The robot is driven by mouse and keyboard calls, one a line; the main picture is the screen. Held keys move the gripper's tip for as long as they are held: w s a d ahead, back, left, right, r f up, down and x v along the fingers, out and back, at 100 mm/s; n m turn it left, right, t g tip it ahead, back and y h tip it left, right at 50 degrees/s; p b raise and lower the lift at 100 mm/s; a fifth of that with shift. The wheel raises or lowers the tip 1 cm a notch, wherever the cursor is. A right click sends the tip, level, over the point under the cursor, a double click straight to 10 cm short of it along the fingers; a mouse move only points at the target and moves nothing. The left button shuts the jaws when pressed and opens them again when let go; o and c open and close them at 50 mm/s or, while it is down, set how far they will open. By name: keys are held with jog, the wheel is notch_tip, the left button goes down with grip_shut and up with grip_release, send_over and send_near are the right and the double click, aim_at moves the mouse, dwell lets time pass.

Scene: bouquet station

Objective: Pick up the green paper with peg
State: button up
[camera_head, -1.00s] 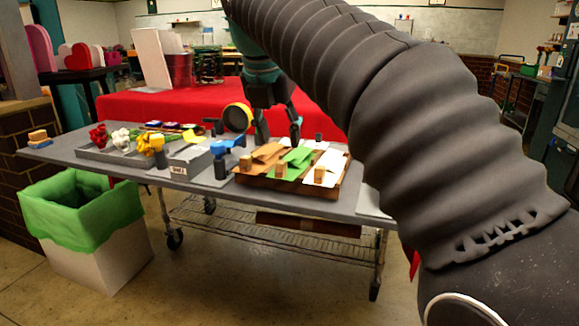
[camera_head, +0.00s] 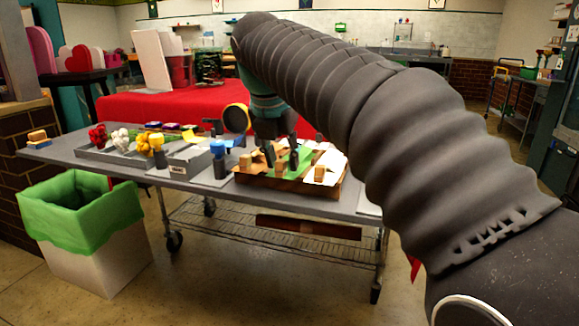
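The green paper (camera_head: 304,155) lies in the middle of a brown tray (camera_head: 290,186) on the grey table, between a brown paper and a white paper. A small wooden peg (camera_head: 281,169) stands at its near end. My gripper (camera_head: 281,161) points down over the tray, right at the green paper and behind its peg. Its two dark fingers are apart, one on each side of the green paper's near part, and they hide some of it. I cannot tell whether the fingers touch the paper or peg.
Wooden pegs stand on the brown paper's side (camera_head: 245,162) and the white paper's side (camera_head: 319,173), close to my gripper. A blue tape dispenser (camera_head: 219,150) and a yellow roll (camera_head: 237,118) stand to the left. Flowers lie in a grey tray (camera_head: 93,152) farther left.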

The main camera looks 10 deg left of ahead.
grip_shut()
jog(key=shift+r, duration=0.1)
